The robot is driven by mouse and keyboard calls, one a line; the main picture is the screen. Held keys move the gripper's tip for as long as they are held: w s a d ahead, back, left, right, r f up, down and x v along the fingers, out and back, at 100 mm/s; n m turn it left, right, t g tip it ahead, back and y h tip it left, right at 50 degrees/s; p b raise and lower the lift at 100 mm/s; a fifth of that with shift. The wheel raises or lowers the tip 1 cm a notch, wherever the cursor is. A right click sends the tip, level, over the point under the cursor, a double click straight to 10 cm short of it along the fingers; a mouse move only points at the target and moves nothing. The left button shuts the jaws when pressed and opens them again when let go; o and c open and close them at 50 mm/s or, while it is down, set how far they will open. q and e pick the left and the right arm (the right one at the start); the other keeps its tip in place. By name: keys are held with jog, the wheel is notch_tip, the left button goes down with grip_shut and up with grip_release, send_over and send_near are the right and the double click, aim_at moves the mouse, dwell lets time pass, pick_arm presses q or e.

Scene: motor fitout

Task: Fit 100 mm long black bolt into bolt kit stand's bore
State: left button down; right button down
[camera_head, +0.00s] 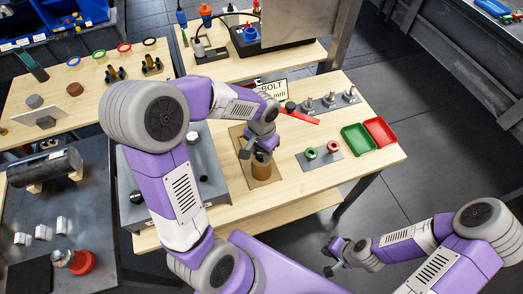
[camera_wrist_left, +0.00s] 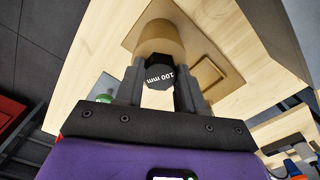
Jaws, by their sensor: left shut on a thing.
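My left gripper (camera_head: 258,153) is shut on the black bolt (camera_wrist_left: 160,73), whose hexagonal head reads "100 mm" in the left wrist view. The head sits between the two fingertips (camera_wrist_left: 160,80). The bolt kit stand appears to be the brown cylinder (camera_head: 262,168) on a flat tan base; it also shows in the left wrist view (camera_wrist_left: 160,38), just beyond the bolt head. The shank and bore are hidden, so I cannot tell whether the bolt is in the bore. My right gripper (camera_head: 332,257) is off the table at lower right, its jaws too small to judge.
A plate with upright bolts (camera_head: 328,102) and a red strip (camera_head: 300,116) lie behind. A grey holder with green and red rings (camera_head: 320,155), a green tray (camera_head: 357,139) and a red tray (camera_head: 380,131) stand to the right. Bare tabletop (camera_head: 300,190) lies right of the stand.

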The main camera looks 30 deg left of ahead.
pick_arm(q)
jog(key=c, duration=0.6)
grip_release()
notch_tip(320, 180, up, 8)
jog(key=shift+f+p, duration=0.15)
jog(key=shift+p, duration=0.6)
